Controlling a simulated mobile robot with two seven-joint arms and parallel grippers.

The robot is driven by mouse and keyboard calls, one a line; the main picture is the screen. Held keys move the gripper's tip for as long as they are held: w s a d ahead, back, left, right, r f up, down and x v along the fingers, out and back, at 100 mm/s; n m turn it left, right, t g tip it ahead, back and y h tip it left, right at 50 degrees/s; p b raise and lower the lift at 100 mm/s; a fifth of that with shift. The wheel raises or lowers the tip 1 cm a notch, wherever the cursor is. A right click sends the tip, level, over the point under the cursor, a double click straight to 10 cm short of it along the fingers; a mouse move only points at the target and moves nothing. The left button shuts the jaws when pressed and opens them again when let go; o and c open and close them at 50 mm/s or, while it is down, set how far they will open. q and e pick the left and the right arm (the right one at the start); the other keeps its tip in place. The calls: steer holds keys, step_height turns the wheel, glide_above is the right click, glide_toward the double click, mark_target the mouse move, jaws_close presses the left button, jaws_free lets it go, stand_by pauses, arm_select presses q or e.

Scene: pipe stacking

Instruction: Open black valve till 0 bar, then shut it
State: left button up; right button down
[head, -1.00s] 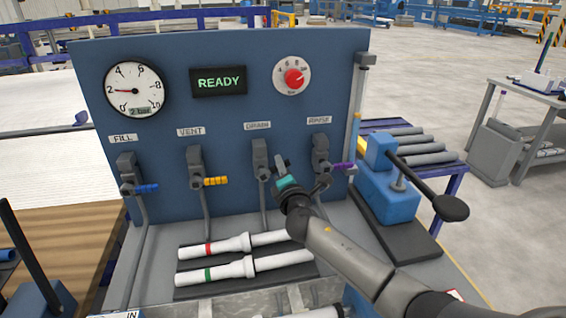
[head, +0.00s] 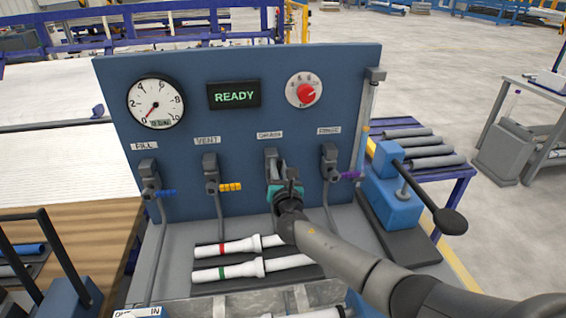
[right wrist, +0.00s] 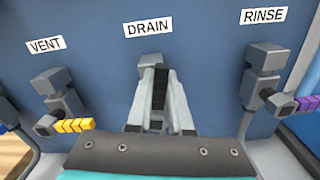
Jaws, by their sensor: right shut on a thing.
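The DRAIN valve (head: 270,157) is on the blue panel, third from the left. My right gripper (head: 285,180) is over its lower front. In the right wrist view the gripper's fingers (right wrist: 159,105) are closed together in front of the DRAIN valve body (right wrist: 151,65). My left gripper is not in view.
The FILL valve (head: 149,172) with blue handle, VENT valve (head: 210,166) with yellow handle and RINSE valve (head: 330,159) with purple handle flank it. A READY display (head: 234,95) and red knob (head: 306,93) are above. White pipes (head: 240,246) lie below. A blue lever press (head: 392,195) stands right.

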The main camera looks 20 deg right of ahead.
steer(key=shift+w+a+n+p, duration=0.15)
steer(key=shift+a+n+p, duration=0.35)
steer(key=shift+n, duration=0.7)
steer(key=shift+a, duration=0.1)
steer(key=c, duration=0.8)
jaws_free()
steer(key=shift+s+a, duration=0.1)
steer(key=shift+s, duration=0.25)
steer(key=p+v, duration=0.2)
steer(key=v, duration=1.2)
steer(key=shift+s, duration=0.3)
